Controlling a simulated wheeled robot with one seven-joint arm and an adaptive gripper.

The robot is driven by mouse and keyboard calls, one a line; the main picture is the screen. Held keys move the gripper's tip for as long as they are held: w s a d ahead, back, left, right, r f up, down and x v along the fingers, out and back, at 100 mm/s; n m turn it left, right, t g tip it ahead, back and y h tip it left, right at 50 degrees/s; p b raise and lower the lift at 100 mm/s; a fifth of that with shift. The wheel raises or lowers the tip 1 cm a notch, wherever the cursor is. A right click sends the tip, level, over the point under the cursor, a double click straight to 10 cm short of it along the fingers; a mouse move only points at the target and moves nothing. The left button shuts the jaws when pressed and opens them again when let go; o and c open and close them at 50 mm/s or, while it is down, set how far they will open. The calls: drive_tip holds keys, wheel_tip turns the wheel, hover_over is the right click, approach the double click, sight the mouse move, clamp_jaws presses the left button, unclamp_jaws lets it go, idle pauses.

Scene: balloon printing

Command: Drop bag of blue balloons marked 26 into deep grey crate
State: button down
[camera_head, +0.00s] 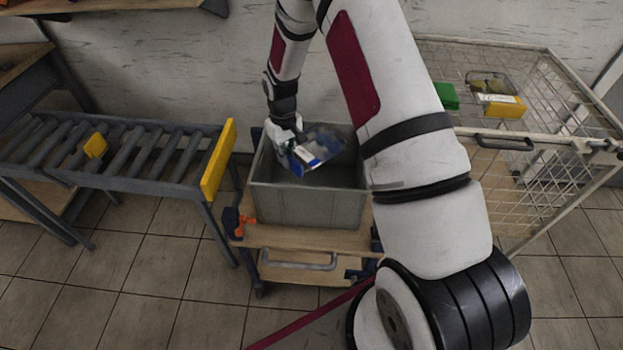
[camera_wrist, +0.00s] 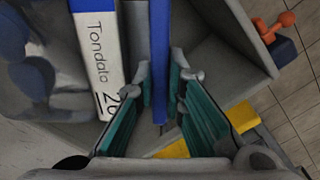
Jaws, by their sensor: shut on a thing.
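The bag of blue balloons (camera_head: 318,147) hangs in my gripper (camera_head: 292,148), over the opening of the deep grey crate (camera_head: 308,207). In the wrist view the clear bag (camera_wrist: 38,75) shows blue balloons at the left and a white label with "Tondato" and "26", partly cut off. My gripper (camera_wrist: 166,95) is shut on the bag's blue edge, which stands between the teal finger pads. The crate's grey wall (camera_wrist: 240,35) is beside the bag in the wrist view. The crate's right side is hidden behind my arm.
The crate stands on a wooden cart (camera_head: 290,238) with a blue and orange fitting (camera_wrist: 287,27). A roller conveyor (camera_head: 130,155) with a yellow end plate (camera_head: 218,160) is at the left. A wire mesh cage (camera_head: 540,110) holding a green item and yellow box is at the right.

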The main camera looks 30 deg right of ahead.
drive_tip(key=shift+f, duration=0.1)
drive_tip(key=c, duration=1.6)
unclamp_jaws()
wheel_tip(320, 180, up, 12)
